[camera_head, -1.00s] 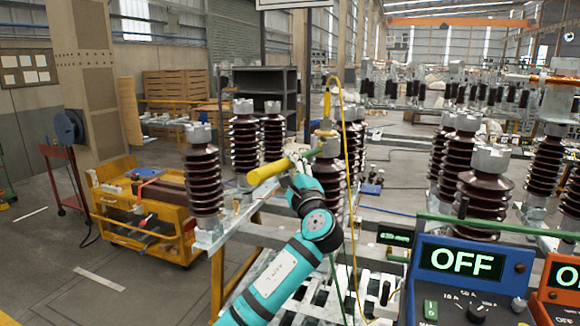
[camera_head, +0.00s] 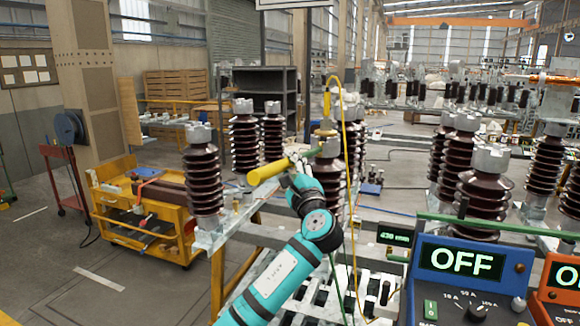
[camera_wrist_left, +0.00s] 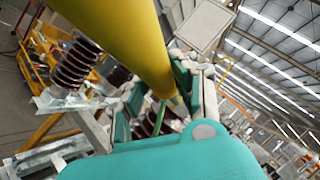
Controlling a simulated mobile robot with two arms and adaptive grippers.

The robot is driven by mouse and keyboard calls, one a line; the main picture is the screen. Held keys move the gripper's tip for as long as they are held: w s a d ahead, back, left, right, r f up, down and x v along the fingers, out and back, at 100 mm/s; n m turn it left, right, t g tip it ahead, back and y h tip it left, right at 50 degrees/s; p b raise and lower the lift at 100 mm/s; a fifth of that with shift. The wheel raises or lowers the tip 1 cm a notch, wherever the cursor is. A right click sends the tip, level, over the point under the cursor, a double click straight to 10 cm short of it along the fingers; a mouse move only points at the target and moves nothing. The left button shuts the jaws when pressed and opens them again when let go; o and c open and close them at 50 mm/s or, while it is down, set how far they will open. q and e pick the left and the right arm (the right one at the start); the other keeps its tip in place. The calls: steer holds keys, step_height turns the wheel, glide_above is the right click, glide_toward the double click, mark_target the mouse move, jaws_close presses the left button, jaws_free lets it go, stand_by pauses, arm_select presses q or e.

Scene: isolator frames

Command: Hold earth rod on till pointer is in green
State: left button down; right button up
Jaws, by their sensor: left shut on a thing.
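The earth rod (camera_head: 268,170) is a yellow stick with a green front part. It runs from the centre-left towards the brass-coloured fitting (camera_head: 325,130) on top of a brown insulator. My left gripper (camera_head: 297,163) is shut around the rod; its fingers are partly hidden by the rod and the wrist. In the left wrist view the rod (camera_wrist_left: 125,40) passes between the gripper fingers (camera_wrist_left: 162,100). I cannot tell whether the rod's tip touches the fitting. A small dark meter with green digits (camera_head: 394,236) stands behind the blue box. No pointer or green zone is legible. My right gripper is out of view.
A blue box showing OFF (camera_head: 462,262) and an orange box (camera_head: 562,285) stand at the lower right. Brown ribbed insulators (camera_head: 203,178) stand on both sides. A yellow cable (camera_head: 349,200) hangs near the rod. A yellow trolley (camera_head: 150,220) stands at the left.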

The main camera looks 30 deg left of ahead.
arm_select(q)
steer(key=shift+s, duration=0.1)
steer(key=shift+s+d+f+p, duration=0.1)
steer(key=shift+s+d+p, duration=0.1)
steer(key=shift+s+p, duration=0.3)
steer(key=s, duration=0.3)
steer(key=shift+s+d+p, duration=0.3)
steer(key=shift+s+d, duration=0.1)
steer(key=shift+s+d+p, duration=0.15)
steer(key=shift+s+d, duration=0.05)
steer(key=shift+s, duration=0.55)
steer(key=shift+s+d+p, duration=0.15)
steer(key=shift+s+p, duration=0.05)
steer(key=shift+s, duration=0.6)
steer(key=shift+s+d+p, duration=0.15)
steer(key=shift+s+d, duration=0.05)
steer(key=shift+s, duration=0.55)
steer(key=shift+w, duration=0.1)
